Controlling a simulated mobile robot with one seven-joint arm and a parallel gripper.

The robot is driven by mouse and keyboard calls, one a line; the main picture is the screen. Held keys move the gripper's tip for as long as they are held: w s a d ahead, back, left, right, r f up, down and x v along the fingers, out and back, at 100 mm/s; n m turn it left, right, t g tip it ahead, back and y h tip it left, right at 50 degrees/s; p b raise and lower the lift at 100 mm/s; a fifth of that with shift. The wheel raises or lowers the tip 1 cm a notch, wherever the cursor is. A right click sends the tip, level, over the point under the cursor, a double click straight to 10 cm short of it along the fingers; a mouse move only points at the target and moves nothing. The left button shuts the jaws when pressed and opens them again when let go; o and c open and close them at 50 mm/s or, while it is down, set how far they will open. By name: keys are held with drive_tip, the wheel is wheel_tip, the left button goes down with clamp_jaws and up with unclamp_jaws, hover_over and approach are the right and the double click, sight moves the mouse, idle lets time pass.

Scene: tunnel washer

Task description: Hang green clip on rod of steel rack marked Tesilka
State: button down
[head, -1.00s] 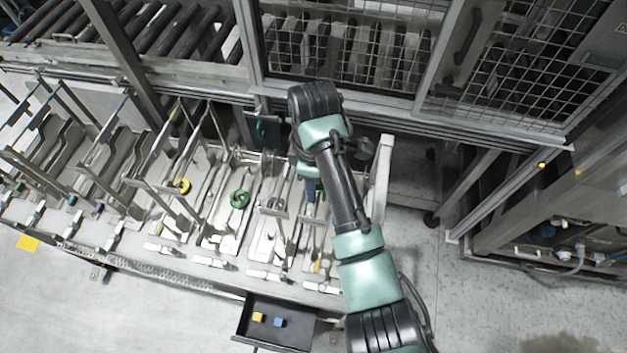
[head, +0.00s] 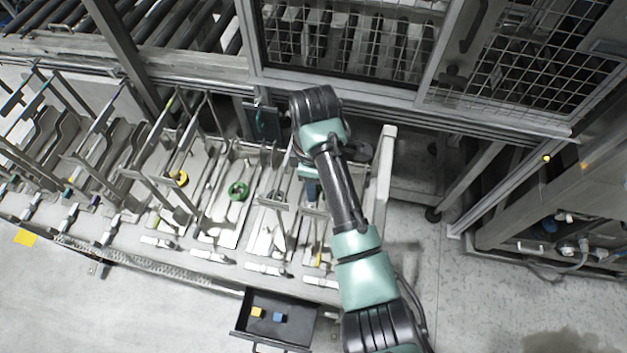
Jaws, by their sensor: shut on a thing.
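My arm reaches down over the right end of a row of steel racks (head: 218,228). My gripper (head: 311,189) is at the arm's far end, among the rightmost uprights and mostly hidden by my own wrist. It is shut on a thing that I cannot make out. A green ring-shaped piece (head: 238,190) sits in a rack left of my gripper, apart from it. I cannot tell whether it is the green clip. No rack marking is legible, so I cannot tell which rack is Tesilka.
A yellow ring (head: 180,178) sits further left. An open black drawer (head: 283,333) with a yellow cube (head: 257,312) and a blue cube (head: 278,317) juts out in front. A mesh guard (head: 350,42) stands behind.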

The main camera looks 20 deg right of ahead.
drive_tip(key=shift+f, duration=0.35)
idle(0.3)
drive_tip(key=shift+c, duration=2.2)
unclamp_jaws()
drive_tip(key=shift+r, duration=0.1)
drive_tip(key=shift+d+r+b, duration=0.1)
drive_tip(key=shift+r+b, duration=0.15)
drive_tip(key=shift+b, duration=0.1)
wheel_tip(320, 180, up, 5)
drive_tip(key=shift+w+f+b, duration=0.1)
drive_tip(key=shift+f+b, duration=0.05)
drive_tip(key=shift+b, duration=0.85)
wheel_tip(320, 180, up, 6)
drive_tip(key=p, duration=0.5)
drive_tip(key=shift+p, duration=0.35)
drive_tip(key=shift+b, duration=0.3)
drive_tip(key=shift+r, duration=0.75)
